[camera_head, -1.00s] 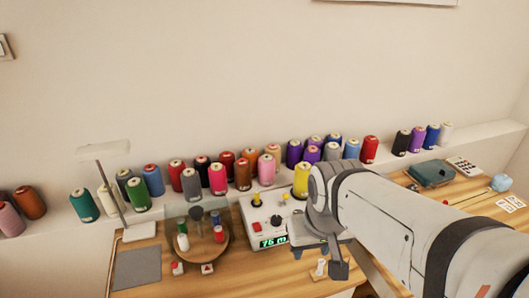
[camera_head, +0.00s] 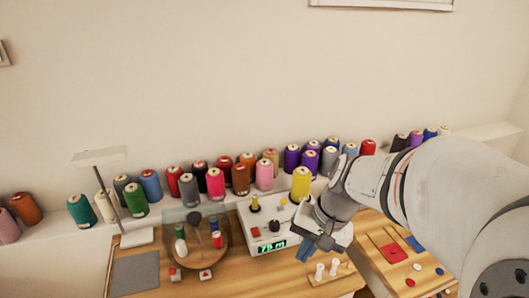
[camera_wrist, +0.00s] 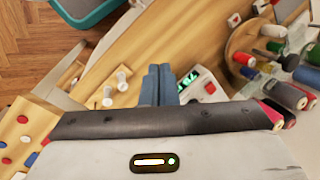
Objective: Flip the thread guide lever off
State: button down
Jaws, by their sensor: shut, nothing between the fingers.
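My gripper (camera_head: 305,252) is shut and empty, with its blue fingers pointing down at the right front corner of the white winder box (camera_head: 262,217). In the wrist view the two blue fingers (camera_wrist: 158,72) lie side by side, partly covering the box with its green display (camera_wrist: 210,87). Two small white upright levers, a left one (camera_head: 319,271) and a right one (camera_head: 333,267), stand on a wooden board right of the fingers. They also show in the wrist view (camera_wrist: 122,79), apart from the fingers. I cannot tell which part is the thread guide lever.
A round wooden stand (camera_head: 224,256) with small spools under a clear cover is left of the box. A grey mat (camera_head: 135,272) lies farther left. Many thread cones line the back ledge (camera_head: 60,240). A board with a red square (camera_head: 391,252) is at the right.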

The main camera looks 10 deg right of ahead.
jog(key=w+d+f+m+t+y, duration=0.2)
jog(key=w+d+m+t+y, duration=0.1)
jog(key=w+d+m, duration=0.3)
jog(key=w+d+f+m+t+y, duration=0.2)
jog(key=w+d+m+t+y, duration=0.1)
jog(key=w+d+m+t, duration=0.2)
jog(key=w+d+m, duration=0.2)
jog(key=d+m, duration=0.1)
jog(key=m, duration=0.1)
jog(key=shift+w+d+f+m, duration=0.3)
jog(key=shift+d+f, duration=0.05)
jog(key=shift+f, duration=0.05)
jog(key=shift+a+y, duration=0.15)
jog(key=shift+y, duration=0.15)
jog(key=p, duration=0.1)
send_near(282, 204)
jog(key=f, duration=0.1)
jog(key=w+d+f, duration=0.1)
jog(key=shift+w+f, duration=0.15)
jog(key=shift+f, duration=0.25)
jog(key=a, duration=0.1)
jog(key=w+a, duration=0.1)
jog(key=a+p, duration=0.1)
jog(key=shift+w+a+r, duration=0.1)
jog(key=shift+w+r, duration=0.1)
jog(key=shift+r, duration=0.15)
jog(key=shift+w+a+r, duration=0.1)
jog(key=shift+w+a, duration=0.15)
jog(key=shift+a, duration=0.15)
